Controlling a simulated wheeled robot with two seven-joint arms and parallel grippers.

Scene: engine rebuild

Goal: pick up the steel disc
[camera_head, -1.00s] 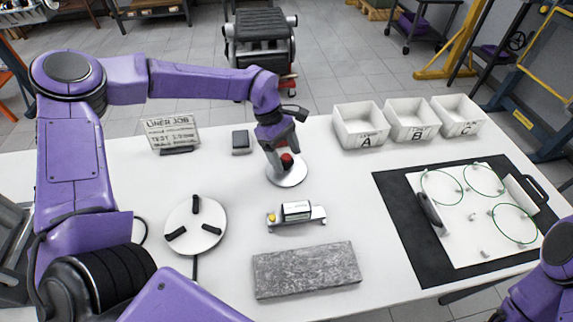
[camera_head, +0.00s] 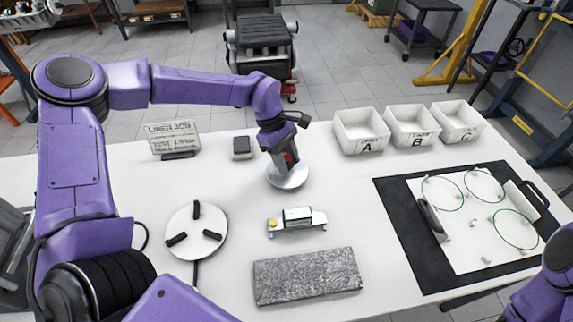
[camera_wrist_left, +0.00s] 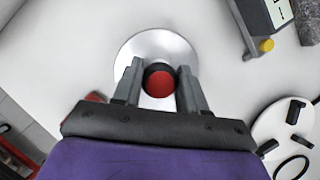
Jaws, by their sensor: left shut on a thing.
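The steel disc (camera_head: 287,179) is a round, shiny plate with a red-topped knob (camera_wrist_left: 160,84) at its middle. It lies at the middle back of the white table and also shows in the left wrist view (camera_wrist_left: 140,48). My left gripper (camera_head: 285,165) comes down over the disc from above. In the left wrist view its two fingers (camera_wrist_left: 159,80) stand on either side of the knob and are shut on it. I cannot tell whether the disc is clear of the table. Only part of my right arm shows at the lower right; its gripper is out of view.
A white round plate with black pads (camera_head: 196,231), a small level-like device (camera_head: 297,220) and a grey stone slab (camera_head: 307,275) lie nearer. White bins A (camera_head: 361,131), B and C stand back right. A black mat (camera_head: 398,225) lies right, a sign (camera_head: 172,138) at left.

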